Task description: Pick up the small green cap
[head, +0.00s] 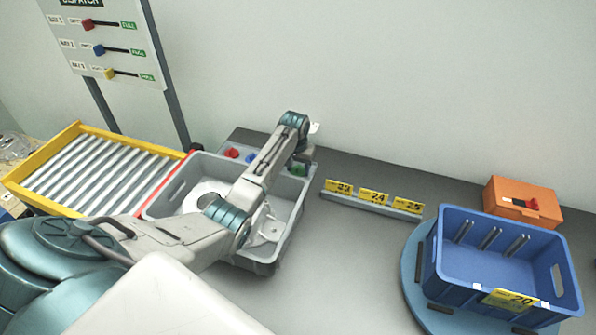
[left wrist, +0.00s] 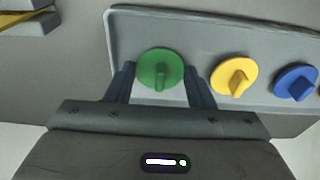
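In the head view the green cap (head: 299,170) shows partly below my left wrist. My left gripper (left wrist: 160,84) is open, with one finger on each side of the cap's near part. I cannot tell whether the fingers touch it. In the head view the left gripper's fingers are mostly hidden by the arm. My right gripper is in neither view.
A grey bin (head: 170,205) stands under my arm. Numbered yellow tags (head: 373,196), a blue crate (head: 450,275) and an orange box (head: 523,200) are right.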

